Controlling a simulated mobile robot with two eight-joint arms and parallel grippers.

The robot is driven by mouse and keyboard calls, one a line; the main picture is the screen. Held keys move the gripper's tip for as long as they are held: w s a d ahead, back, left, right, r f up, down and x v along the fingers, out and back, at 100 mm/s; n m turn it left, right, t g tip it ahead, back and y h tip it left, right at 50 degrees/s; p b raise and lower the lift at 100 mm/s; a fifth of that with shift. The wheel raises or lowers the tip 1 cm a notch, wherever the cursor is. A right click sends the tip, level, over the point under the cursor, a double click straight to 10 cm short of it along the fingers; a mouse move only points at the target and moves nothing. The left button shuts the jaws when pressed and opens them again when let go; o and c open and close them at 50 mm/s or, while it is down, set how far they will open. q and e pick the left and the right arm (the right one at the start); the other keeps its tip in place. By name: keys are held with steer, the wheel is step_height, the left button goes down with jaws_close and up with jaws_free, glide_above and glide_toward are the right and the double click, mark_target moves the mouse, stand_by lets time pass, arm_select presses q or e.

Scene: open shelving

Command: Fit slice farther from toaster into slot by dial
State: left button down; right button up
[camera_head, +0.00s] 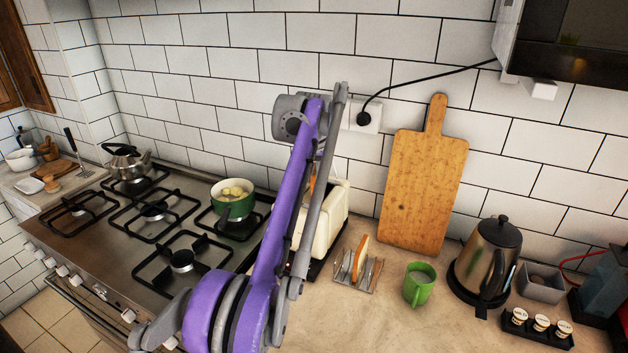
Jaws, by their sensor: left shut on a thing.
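The cream toaster (332,215) stands on the counter right of the stove, its left part hidden behind my purple left arm. A bread slice (312,186) shows as a small orange-brown patch at the toaster's top, mostly covered by the arm. My left gripper (318,174) is there too, almost wholly hidden behind my arm, shut on that slice. I cannot tell how deep the slice sits or over which slot. Another bread slice (360,256) stands upright in the metal rack (366,281) right of the toaster. The dial is hidden. My right gripper is out of view.
A green mug (418,286), a kettle (488,262) and a rack of small jars (538,329) stand farther right. A cutting board (424,185) leans on the wall. A green pot (233,203) sits on the stove at left. The front counter is clear.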

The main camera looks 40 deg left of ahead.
arm_select(q)
steer(key=shift+r, duration=0.15)
steer(key=shift+f, duration=0.4)
steer(key=c, duration=0.9)
jaws_free()
steer(key=p+v, duration=0.3)
steer(key=v, duration=0.9)
steer(key=shift+r, duration=0.4)
